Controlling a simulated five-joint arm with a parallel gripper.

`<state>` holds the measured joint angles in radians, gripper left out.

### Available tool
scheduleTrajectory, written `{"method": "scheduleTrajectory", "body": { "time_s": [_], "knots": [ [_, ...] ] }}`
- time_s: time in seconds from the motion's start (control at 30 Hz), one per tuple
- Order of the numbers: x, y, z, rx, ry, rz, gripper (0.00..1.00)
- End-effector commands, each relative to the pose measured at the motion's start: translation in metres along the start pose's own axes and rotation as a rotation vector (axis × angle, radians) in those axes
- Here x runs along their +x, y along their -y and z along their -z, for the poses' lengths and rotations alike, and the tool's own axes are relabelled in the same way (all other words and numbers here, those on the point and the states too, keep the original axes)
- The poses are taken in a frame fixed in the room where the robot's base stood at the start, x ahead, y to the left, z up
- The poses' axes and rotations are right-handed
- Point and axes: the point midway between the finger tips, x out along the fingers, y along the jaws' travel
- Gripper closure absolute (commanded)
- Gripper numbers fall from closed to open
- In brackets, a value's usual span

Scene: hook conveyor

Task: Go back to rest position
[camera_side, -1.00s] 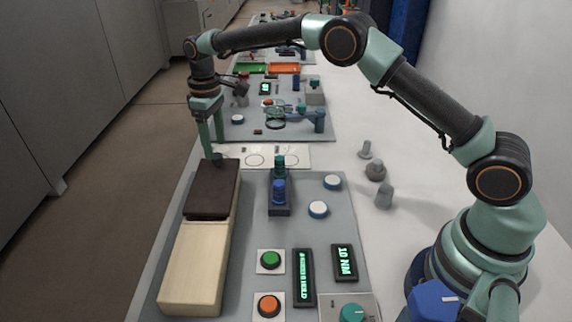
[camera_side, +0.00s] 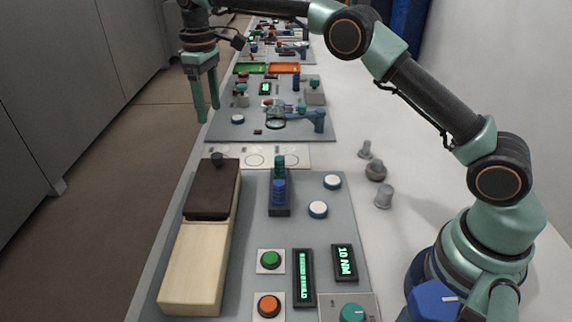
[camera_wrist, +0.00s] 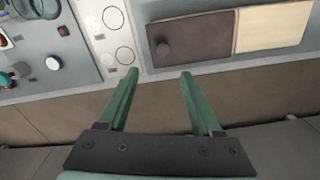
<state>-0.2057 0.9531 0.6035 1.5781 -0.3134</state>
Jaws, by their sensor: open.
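My gripper (camera_side: 207,120) hangs in the air at the upper left of the side view, above and beyond the far end of a long box. Its two green fingers are apart with nothing between them. The wrist view also shows my gripper (camera_wrist: 156,76) open and empty. The box has a dark brown lid (camera_side: 211,191) with a round dark knob (camera_side: 217,159) at its far end and a pale wooden part (camera_side: 194,265) at its near end. The wrist view shows the brown lid (camera_wrist: 195,42) and its knob (camera_wrist: 163,48) just beyond my fingertips.
A grey panel holds a green button (camera_side: 270,259), an orange button (camera_side: 268,305), lit displays (camera_side: 303,278) and a stand with a blue cylinder (camera_side: 279,192). Grey weights (camera_side: 384,196) stand on the white table at right. More stations (camera_side: 270,118) lie behind. The air around my gripper is clear.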

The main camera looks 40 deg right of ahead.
Motion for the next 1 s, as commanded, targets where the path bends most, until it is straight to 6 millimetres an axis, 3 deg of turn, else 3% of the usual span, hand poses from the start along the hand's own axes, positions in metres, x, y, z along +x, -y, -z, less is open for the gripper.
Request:
{"method": "scheduleTrajectory", "body": {
  "time_s": [0.27, 0.6, 0.8, 1.0],
  "knots": [
    [-0.047, -0.009, -0.028, 0.076, -0.071, -0.023, 0.34],
    [-0.098, -0.01, -0.105, 0.217, -0.199, -0.06, 0.34],
    [-0.107, -0.002, -0.159, 0.298, -0.273, -0.081, 0.34],
    [-0.098, 0.01, -0.213, 0.379, -0.35, -0.1, 0.34]
  ]
}}
